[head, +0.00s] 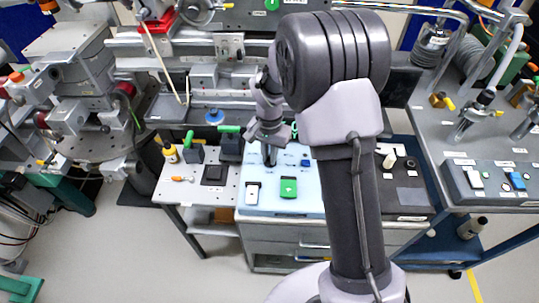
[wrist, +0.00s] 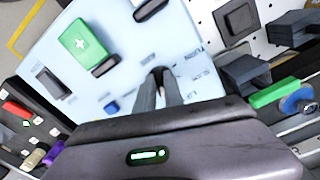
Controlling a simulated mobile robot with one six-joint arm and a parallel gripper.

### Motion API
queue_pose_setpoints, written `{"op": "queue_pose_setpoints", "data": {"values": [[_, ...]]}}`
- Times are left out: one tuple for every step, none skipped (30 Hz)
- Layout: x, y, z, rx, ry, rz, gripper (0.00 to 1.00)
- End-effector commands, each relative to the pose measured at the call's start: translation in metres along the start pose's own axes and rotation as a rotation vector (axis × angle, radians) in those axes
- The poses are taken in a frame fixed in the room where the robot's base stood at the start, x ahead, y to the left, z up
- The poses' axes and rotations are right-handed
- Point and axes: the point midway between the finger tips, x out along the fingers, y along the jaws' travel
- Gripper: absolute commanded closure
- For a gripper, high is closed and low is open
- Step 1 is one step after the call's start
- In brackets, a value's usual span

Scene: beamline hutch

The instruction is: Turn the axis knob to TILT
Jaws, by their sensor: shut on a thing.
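My gripper (head: 269,156) points down at the back of a light blue panel top (head: 312,205). In the wrist view the two grey fingers (wrist: 160,82) are close together over the same panel, among small printed labels. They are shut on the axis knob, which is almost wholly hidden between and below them. Which label the knob points to cannot be told. The labels (wrist: 197,72) beside the fingers are too small and skewed to read surely.
On the panel are a green box with a white cross (wrist: 82,45), a small blue block (wrist: 111,107) and a white-and-black item (head: 252,193). Green-handled dark blocks (head: 230,146) stand on a perforated plate to the left. A dark board (head: 405,195) lies to the right.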

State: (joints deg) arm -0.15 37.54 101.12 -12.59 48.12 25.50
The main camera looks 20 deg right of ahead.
Motion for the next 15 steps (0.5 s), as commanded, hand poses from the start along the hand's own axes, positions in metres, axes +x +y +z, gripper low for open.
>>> {"op": "queue_pose_setpoints", "data": {"values": [[-0.0004,-0.0002,-0.0005,0.001,0.001,-0.001,1.00],[-0.0004,-0.0002,-0.0005,0.002,0.001,-0.001,1.00],[-0.0004,-0.0002,-0.0005,0.002,0.001,-0.001,1.00],[-0.0004,-0.0002,-0.0005,0.002,0.001,-0.001,1.00],[-0.0004,-0.0002,-0.0005,0.002,0.001,-0.001,1.00],[-0.0004,-0.0002,-0.0005,0.002,0.001,-0.001,1.00],[-0.0005,-0.0002,-0.0005,0.002,0.001,-0.001,1.00],[-0.0005,-0.0002,-0.0005,0.002,0.001,-0.001,1.00],[-0.0005,-0.0002,-0.0005,0.001,0.001,-0.001,1.00],[-0.0005,-0.0002,-0.0005,0.001,0.001,-0.001,1.00],[-0.0005,-0.0002,-0.0005,0.001,0.001,-0.001,1.00],[-0.0005,-0.0002,-0.0005,0.001,0.001,-0.001,0.80],[-0.0005,-0.0002,-0.0005,0.001,0.001,-0.001,0.74],[-0.0004,-0.0002,-0.0004,0.001,0.001,-0.001,0.68],[-0.0004,-0.0002,-0.0004,0.001,0.001,-0.001,0.65]]}}
